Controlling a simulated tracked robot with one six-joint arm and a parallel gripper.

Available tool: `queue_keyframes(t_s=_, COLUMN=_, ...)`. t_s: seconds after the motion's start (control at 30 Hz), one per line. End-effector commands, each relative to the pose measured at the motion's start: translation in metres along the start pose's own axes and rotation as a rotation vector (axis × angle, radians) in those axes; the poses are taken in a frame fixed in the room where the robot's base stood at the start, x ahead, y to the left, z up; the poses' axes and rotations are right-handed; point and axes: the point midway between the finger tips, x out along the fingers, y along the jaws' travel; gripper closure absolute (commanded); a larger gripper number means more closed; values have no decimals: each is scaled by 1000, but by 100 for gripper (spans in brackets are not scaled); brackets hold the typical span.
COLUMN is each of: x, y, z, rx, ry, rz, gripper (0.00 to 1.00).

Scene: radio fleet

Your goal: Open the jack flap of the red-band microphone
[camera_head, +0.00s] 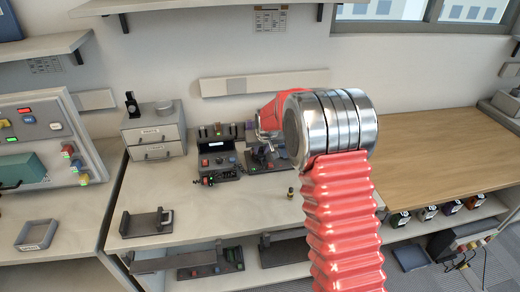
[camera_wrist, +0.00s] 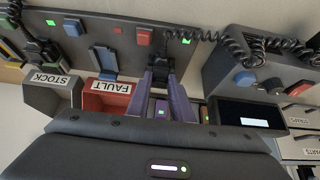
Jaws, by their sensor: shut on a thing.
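My gripper (camera_wrist: 163,78) shows in the wrist view as two purple fingers reaching up from a dark wrist body. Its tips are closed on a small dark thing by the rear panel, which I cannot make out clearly. A black handset microphone (camera_wrist: 40,50) with a coiled cord hangs at the left of the panel; I see no red band on it. No red-band microphone or jack flap can be made out. In the head view my arm covers much of the gripper, which is beside the right radio (camera_head: 265,158) on the bench.
In the head view a left radio (camera_head: 215,160), a drawer unit (camera_head: 155,135) and a bracket (camera_head: 146,223) stand on the bench.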

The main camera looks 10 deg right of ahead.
Motion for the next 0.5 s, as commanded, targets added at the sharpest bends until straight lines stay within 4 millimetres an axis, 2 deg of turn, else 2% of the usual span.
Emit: queue_keyframes(t_s=0.5, x=-2, y=0, z=14, rx=-1, ry=274, rz=-2, gripper=100)
